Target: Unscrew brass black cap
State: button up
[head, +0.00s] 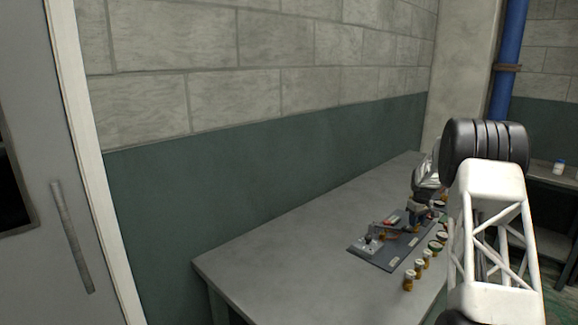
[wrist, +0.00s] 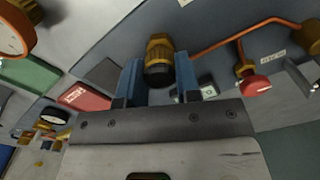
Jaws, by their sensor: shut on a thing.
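In the wrist view, the brass fitting with its black cap (wrist: 158,72) stands between the two blue fingers of my gripper (wrist: 158,82). The fingers are shut on the cap, one on each side. The brass hex part (wrist: 159,45) shows just beyond the black end. In the head view, my gripper (head: 415,212) is over the right part of the grey board (head: 376,258) on the table. There the cap is too small and too hidden by my arm to make out.
A copper pipe (wrist: 215,45) and a red knob (wrist: 256,84) are right of the gripper in the wrist view. A gauge (wrist: 12,32) is at upper left. Several small brass pieces (head: 409,281) line the table's right edge. The table's left part (head: 270,262) is clear.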

jog(key=shift+n, duration=3)
jog(key=shift+r, duration=0.1)
jog(key=shift+r, duration=2.4)
